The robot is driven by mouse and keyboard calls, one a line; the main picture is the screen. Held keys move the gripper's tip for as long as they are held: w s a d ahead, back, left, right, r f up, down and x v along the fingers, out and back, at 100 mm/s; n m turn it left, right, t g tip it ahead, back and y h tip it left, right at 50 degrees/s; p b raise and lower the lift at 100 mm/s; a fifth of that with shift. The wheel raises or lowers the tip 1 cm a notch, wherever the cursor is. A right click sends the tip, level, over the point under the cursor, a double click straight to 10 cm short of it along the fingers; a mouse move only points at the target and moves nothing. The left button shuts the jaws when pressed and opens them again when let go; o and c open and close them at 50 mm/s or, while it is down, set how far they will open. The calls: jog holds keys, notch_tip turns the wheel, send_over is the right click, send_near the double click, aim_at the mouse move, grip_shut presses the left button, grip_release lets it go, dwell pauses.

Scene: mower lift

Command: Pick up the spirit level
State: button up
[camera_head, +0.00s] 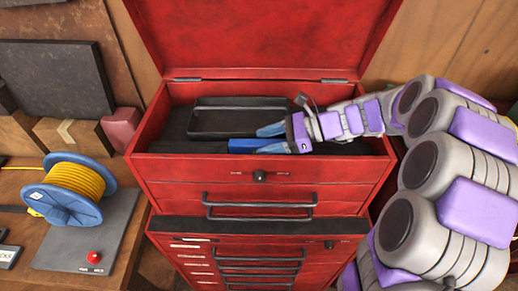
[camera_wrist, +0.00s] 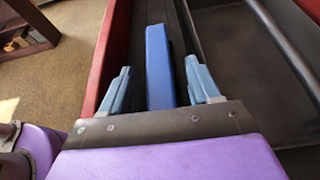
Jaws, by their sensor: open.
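The spirit level, a blue bar (camera_head: 241,146), lies in the open top compartment of the red tool chest (camera_head: 260,168), near its front wall. In the wrist view the blue bar (camera_wrist: 160,65) runs lengthwise between the two light blue fingers of my gripper (camera_wrist: 159,70). The fingers stand apart on either side of it, with a gap showing on both sides. In the head view my gripper (camera_head: 263,139) reaches into the compartment from the right. The bar's near end is hidden by my gripper.
A black tray (camera_head: 235,118) sits in the compartment behind the bar. The red lid (camera_head: 260,35) stands open at the back. A blue spool with yellow cable (camera_head: 70,190) stands on the bench at left.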

jog(key=shift+d, duration=0.3)
jog(key=c, duration=0.3)
jog(key=shift+a, duration=0.2)
grip_shut()
